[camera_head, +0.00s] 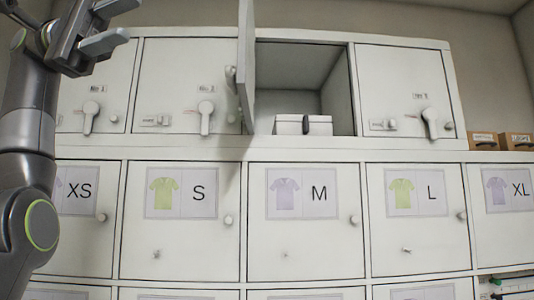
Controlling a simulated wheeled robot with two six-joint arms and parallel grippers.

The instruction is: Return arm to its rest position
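My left arm rises along the left edge of the view. Its gripper (108,25) is at the top left, in front of the upper lockers. Its two light grey fingers are apart, with nothing between them. The gripper's upper part is cut off by the frame edge. My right arm and gripper are not in view.
An upper locker door (246,65) stands open, sticking out towards me. White boxes (302,125) sit inside that compartment. Shut lockers with handles flank it. Below are shut doors labelled XS, S, M (319,194), L and XL. Brown boxes (500,141) stand at right.

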